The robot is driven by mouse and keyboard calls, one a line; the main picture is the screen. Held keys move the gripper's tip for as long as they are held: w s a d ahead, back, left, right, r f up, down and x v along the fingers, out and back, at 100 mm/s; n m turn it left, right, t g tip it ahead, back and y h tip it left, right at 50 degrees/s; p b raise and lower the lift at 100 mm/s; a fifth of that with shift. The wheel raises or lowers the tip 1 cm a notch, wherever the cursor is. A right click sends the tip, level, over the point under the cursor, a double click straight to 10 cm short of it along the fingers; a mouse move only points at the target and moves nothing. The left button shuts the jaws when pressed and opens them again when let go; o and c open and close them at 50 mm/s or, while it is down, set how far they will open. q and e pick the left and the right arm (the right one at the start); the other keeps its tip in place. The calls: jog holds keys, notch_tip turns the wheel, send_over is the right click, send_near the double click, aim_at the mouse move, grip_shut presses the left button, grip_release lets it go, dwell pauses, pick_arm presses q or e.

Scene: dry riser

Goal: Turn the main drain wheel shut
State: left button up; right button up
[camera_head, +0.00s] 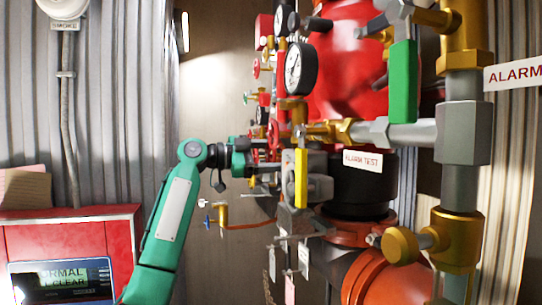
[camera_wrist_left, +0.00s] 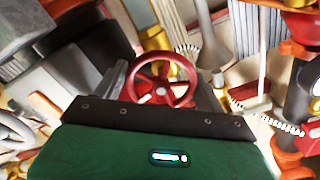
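A red spoked handwheel (camera_wrist_left: 163,84) shows in the left wrist view, just beyond the dark front edge of my left gripper (camera_wrist_left: 162,98). Grey finger-like parts stand apart on either side of the wheel, and nothing is seen clamped between them. In the head view, my green left arm reaches in from the lower left, and the left gripper (camera_head: 268,158) is at the valve cluster beside a red wheel (camera_head: 274,136). The fingertips are partly hidden by pipework, and I cannot tell whether they touch the wheel. My right gripper is not in view.
The red riser (camera_head: 345,75) stands behind gauges (camera_head: 299,68) and brass and grey pipes. A green lever (camera_head: 403,82) and a yellow lever (camera_head: 301,178) hang in front. Tags hang below. A red cabinet (camera_head: 75,236) is at the lower left.

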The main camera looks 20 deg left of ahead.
pick_arm(q)
jog(key=o, duration=0.4)
jog(key=shift+f, duration=0.15)
jog(key=shift+c, duration=0.2)
jog(key=shift+a, duration=0.1)
jog(key=shift+s+a, duration=0.25)
jog(key=shift+a, duration=0.05)
jog(key=b+v, duration=0.4)
jog(key=v, duration=0.8)
jog(key=shift+s+a, duration=0.2)
jog(key=shift+a, duration=0.15)
